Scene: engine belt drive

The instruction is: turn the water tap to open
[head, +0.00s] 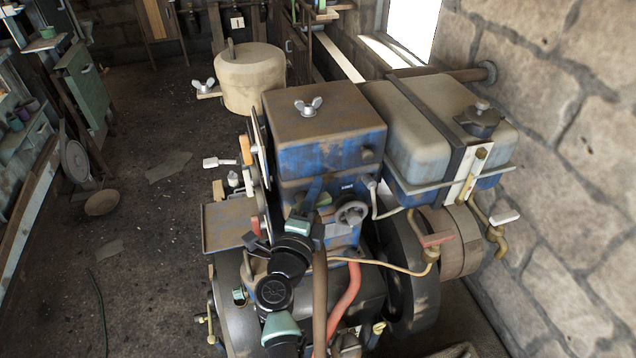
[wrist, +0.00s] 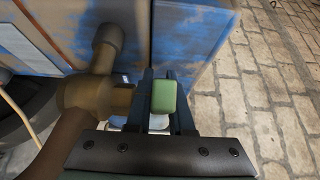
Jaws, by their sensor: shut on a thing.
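The water tap (wrist: 88,92) is a brown, brass-like fitting on a thick pipe, at the left in the wrist view. Its green handle (wrist: 164,96) sits between the two dark fingers of my gripper (wrist: 162,100), which is shut on it. The blue engine block is close behind the handle. In the head view my arm reaches up to the front of the rusty blue engine block (head: 330,150), beside a thick brown pipe (head: 320,290). The tap and my fingertips cannot be made out clearly there. How far the tap is turned cannot be told.
A tank (head: 430,110) stands at the right by the stone wall (head: 560,180). A small handwheel (head: 351,213), a red hose (head: 346,300) and a dark flywheel (head: 405,275) are close to my arm. The floor at left (head: 150,230) is mostly free.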

